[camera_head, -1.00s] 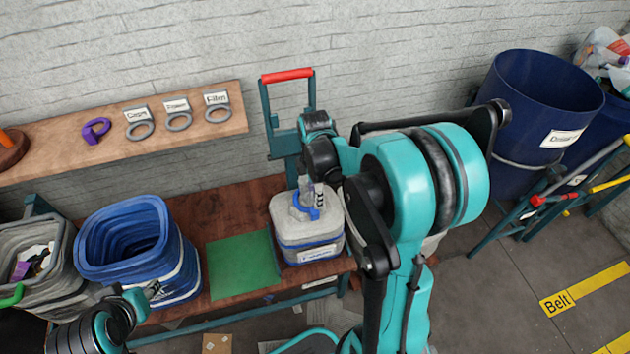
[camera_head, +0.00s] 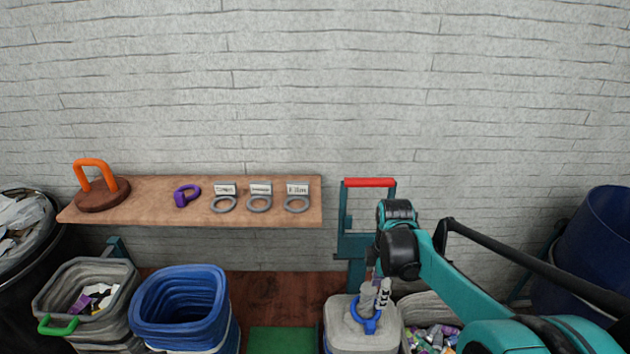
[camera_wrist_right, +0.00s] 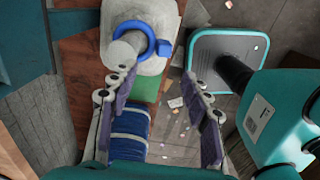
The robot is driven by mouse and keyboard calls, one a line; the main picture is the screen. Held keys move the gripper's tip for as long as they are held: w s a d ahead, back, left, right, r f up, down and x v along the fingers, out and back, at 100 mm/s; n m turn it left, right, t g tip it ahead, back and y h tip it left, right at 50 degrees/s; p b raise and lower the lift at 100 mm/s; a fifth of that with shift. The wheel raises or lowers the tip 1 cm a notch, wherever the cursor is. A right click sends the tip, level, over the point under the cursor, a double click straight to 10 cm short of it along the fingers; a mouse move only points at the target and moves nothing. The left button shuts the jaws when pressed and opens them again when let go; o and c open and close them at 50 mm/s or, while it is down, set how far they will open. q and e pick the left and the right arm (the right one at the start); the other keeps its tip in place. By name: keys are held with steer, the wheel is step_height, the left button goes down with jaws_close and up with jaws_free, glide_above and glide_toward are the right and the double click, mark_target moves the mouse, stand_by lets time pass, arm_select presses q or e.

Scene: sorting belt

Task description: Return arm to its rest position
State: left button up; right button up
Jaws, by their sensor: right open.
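My right gripper (camera_head: 376,291) is low at the right of the head view, beside the grey lidded bin (camera_head: 345,333) with a blue ring handle (camera_head: 368,322). In the right wrist view my right gripper (camera_wrist_right: 160,115) has its two fingers well apart with nothing between them. The bin's light lid (camera_wrist_right: 112,15) and the blue ring (camera_wrist_right: 160,38) show beyond the fingertips there. Whether a finger touches the lid's post cannot be told. My left gripper is not in view.
A wooden shelf (camera_head: 150,208) on the wall holds an orange-handled disc (camera_head: 102,192), a purple clip (camera_head: 186,195) and several labelled grey rings. Below stand a blue bin (camera_head: 180,307), a grey bin with a green handle (camera_head: 58,327) and a green mat (camera_head: 282,341). A dark blue barrel (camera_head: 600,245) is far right.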

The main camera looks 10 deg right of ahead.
steer(key=s+a+r+m+t, duration=0.4)
steer(key=s+a+m+t, duration=0.3)
steer(key=m, duration=0.8)
steer(key=s+a, duration=0.3)
steer(key=shift+s+a, duration=0.3)
steer(key=shift+s, duration=0.1)
